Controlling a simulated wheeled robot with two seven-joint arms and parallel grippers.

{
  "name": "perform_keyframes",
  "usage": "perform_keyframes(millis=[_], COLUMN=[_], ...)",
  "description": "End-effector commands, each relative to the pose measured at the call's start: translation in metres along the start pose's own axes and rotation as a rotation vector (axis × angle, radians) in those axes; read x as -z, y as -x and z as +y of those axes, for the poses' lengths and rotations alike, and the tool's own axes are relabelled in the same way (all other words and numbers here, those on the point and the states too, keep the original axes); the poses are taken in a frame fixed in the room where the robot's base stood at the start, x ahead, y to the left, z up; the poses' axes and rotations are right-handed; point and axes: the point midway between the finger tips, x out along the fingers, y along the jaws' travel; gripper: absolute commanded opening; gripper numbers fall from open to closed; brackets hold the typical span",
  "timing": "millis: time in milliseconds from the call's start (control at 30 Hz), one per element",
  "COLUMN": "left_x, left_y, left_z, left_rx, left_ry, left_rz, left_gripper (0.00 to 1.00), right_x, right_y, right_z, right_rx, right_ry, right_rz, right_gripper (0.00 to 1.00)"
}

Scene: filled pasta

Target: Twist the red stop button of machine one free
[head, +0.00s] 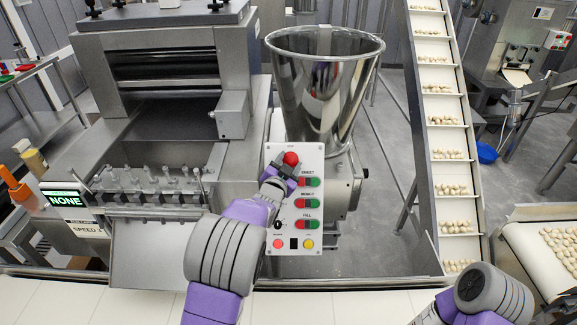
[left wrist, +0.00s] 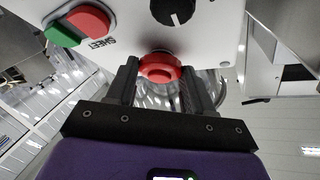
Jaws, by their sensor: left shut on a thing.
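The red stop button (head: 290,158) sits at the top of the white control panel (head: 284,213) on the front of the machine with the steel hopper. My left gripper (head: 284,172) reaches up to it from below and hides its lower part. In the left wrist view the round red stop button (left wrist: 160,68) lies between the tips of the two dark fingers of my left gripper (left wrist: 160,82), which are shut on it. The button is still against the panel. Its turn angle cannot be told. My right arm shows at the lower right, but its gripper does not.
Red and green button pairs (head: 308,182), a black knob (left wrist: 173,8) and small lower buttons share the panel. A steel hopper (head: 325,85) stands behind. An inclined conveyor (head: 440,120) carries pasta at the right. A white belt (head: 345,305) runs along the front.

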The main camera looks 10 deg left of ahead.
Motion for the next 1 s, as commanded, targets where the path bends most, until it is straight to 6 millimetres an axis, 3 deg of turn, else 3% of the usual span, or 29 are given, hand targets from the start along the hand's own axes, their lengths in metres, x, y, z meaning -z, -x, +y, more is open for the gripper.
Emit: perform_keyframes(millis=[433,467,600,1000], left_x=[0.0002,0.0001,0.0001,-0.0003], left_y=[-0.0002,-0.0002,-0.0002,0.0056], left_z=[-0.0010,-0.0010,-0.0009,-0.0005], left_rx=[-0.004,-0.004,-0.004,-0.005], left_ry=[-0.009,-0.009,-0.009,-0.007], left_rz=[0.000,0.000,0.000,-0.001], left_gripper=[0.21,0.55,0.76,0.78], right_x=[0.0001,0.0000,0.0001,0.0001], right_y=[-0.0004,-0.0004,-0.0004,-0.0013], right_z=[0.0002,0.0002,0.0002,0.0005], right_rx=[0.000,0.000,0.000,0.000], right_ry=[0.000,0.000,0.000,0.000], right_rz=[0.000,0.000,0.000,0.000], right_gripper=[0.55,0.55,0.55,0.55])
